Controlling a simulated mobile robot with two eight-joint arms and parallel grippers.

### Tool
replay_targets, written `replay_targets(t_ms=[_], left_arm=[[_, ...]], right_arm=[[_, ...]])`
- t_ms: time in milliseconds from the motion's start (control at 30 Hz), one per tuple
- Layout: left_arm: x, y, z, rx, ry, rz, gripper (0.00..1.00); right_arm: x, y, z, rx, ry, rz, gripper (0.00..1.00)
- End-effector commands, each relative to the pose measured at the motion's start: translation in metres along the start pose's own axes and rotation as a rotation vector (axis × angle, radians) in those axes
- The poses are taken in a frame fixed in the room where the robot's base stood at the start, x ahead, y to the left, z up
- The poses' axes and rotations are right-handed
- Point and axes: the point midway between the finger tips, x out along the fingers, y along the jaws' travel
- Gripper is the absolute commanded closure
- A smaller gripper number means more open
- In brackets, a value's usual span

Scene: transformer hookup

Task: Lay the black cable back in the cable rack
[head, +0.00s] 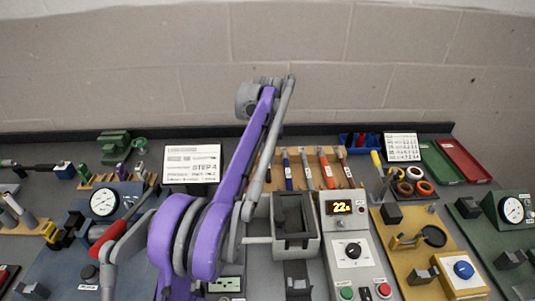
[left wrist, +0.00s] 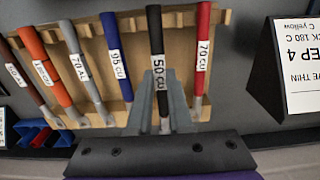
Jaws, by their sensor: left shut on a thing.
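The black cable (left wrist: 155,35) with the "50 CU" label is between the fingers of my left gripper (left wrist: 160,88), which is shut on it. The cable lies over the wooden cable rack (left wrist: 128,22), in line with its neighbours, between the "95 CU" cable (left wrist: 116,50) and the red "70 CU" cable (left wrist: 202,45). Whether it rests in its slot or is held just above, I cannot tell. My right gripper is not in view.
The "STEP 4" card (head: 193,158) stands left of the rack and shows at the right of the left wrist view (left wrist: 300,65). Other cables fill the rack's right part.

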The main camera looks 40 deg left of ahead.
Motion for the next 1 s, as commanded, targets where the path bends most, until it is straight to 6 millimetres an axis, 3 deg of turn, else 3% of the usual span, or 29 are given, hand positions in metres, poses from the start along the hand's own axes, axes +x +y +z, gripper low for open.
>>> replay_targets(t_ms=[400, 1000], left_arm=[[0.038, 0.0, 0.0, 0.0, 0.0, 0.0, 1.0], [0.043, 0.0, 0.0, 0.0, 0.0, 0.0, 1.0]], right_arm=[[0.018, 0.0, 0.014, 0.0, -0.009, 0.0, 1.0], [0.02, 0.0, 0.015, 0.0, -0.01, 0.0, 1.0]])
